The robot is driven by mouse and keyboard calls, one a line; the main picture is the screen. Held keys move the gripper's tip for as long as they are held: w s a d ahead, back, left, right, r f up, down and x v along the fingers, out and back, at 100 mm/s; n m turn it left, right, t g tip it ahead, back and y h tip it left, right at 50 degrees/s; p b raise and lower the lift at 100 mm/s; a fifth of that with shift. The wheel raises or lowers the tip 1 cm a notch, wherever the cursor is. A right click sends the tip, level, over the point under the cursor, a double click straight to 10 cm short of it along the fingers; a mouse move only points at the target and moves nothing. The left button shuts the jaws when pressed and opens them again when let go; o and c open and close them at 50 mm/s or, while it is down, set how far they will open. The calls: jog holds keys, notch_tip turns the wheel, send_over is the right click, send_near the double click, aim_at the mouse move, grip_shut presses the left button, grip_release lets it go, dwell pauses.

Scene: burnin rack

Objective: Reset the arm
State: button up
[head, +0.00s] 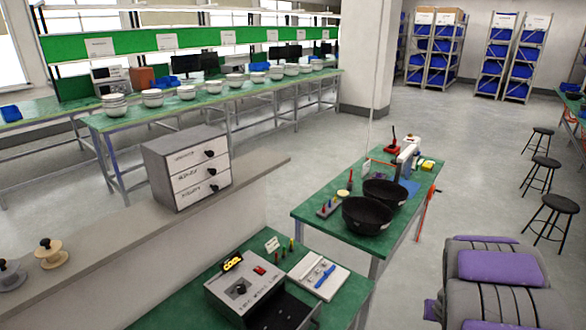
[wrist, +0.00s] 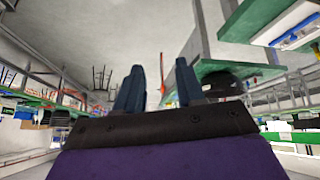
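My gripper (wrist: 158,85) shows in the wrist view. Its two dark blue fingers stand apart with a clear gap between them, and nothing is held. The purple and dark wrist housing fills the lower part of that view. The wrist view looks tilted, with the floor at the top and green tabletops at the right. In the head view my grey and purple body parts show at the lower right. The gripper's fingers cannot be made out there.
A green table (head: 300,208) holds black bowls (head: 367,216) and small tools. A nearer bench carries a grey control box (head: 243,288). A drawer unit (head: 187,166) stands on a ledge. Black stools (head: 551,215) stand at the right. The floor between is open.

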jog(key=s+a+r+g+h, duration=0.2)
jog(key=s+r, duration=0.4)
jog(key=r, duration=0.2)
jog(key=s+a+r+n+g+y, duration=0.1)
jog(key=s+a+r+g+y, duration=0.1)
jog(key=s+a, duration=0.9)
jog(key=s+a+r+n+g+y, duration=0.2)
jog(key=s+a+r+g+y, duration=0.1)
jog(key=s+a, duration=0.9)
jog(key=s+r+g, duration=0.1)
jog(key=s+r, duration=0.1)
jog(key=s, duration=0.3)
jog(key=shift+s+a+r+n+b, duration=0.3)
jog(key=shift+s+r+b, duration=0.05)
